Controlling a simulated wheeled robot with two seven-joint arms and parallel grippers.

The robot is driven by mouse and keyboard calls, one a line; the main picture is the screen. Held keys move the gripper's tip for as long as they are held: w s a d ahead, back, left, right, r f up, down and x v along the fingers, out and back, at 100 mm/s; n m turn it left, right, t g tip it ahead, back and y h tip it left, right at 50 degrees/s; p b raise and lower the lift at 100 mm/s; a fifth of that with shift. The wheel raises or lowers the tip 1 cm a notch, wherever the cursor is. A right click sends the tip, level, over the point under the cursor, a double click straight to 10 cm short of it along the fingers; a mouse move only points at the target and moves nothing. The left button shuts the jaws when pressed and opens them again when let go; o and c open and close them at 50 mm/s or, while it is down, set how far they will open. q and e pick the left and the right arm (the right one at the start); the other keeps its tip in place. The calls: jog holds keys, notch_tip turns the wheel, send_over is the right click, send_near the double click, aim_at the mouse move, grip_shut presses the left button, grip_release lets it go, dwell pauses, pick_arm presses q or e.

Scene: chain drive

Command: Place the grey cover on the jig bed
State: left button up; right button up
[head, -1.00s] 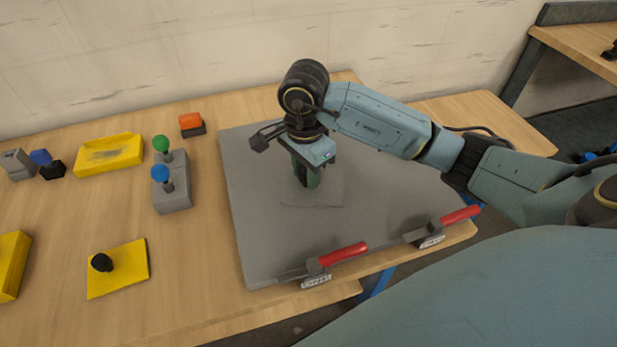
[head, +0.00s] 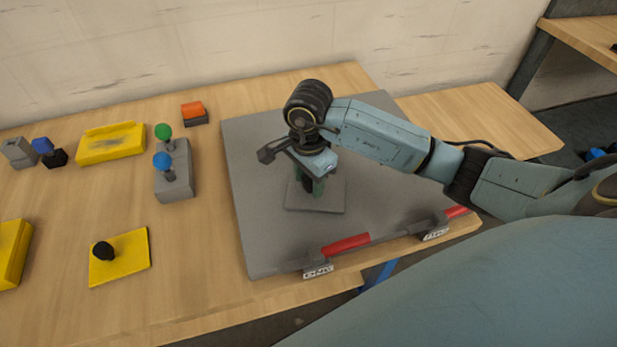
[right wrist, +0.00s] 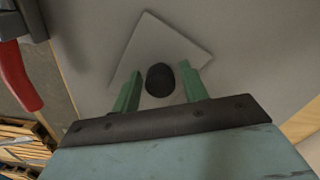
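The grey cover (head: 325,203) is a thin square plate with a black knob (right wrist: 160,80) at its middle. It appears to lie flat on the large grey jig bed (head: 262,225), near the bed's middle. My right gripper (right wrist: 160,88) points down over the cover. Its two green fingers stand either side of the knob, with a narrow gap on each side in the right wrist view. In the head view my right gripper (head: 309,182) hides much of the knob. My left gripper is not in view.
Two red-handled clamps (head: 346,244) sit along the bed's front edge. To the left are a grey block with green and blue knobs (head: 174,184), a yellow plate with a black knob (head: 130,262), a yellow block (head: 111,143) and an orange-and-black block (head: 194,114). Wood between them is free.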

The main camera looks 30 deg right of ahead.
aim_at(308, 178)
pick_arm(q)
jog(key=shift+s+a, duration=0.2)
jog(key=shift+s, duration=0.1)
pick_arm(e)
jog(key=shift+o, duration=0.4)
jog(key=shift+r, duration=0.2)
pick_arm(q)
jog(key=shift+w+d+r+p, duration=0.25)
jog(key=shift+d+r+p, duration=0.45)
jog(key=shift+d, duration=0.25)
pick_arm(e)
notch_tip(308, 178, up, 12)
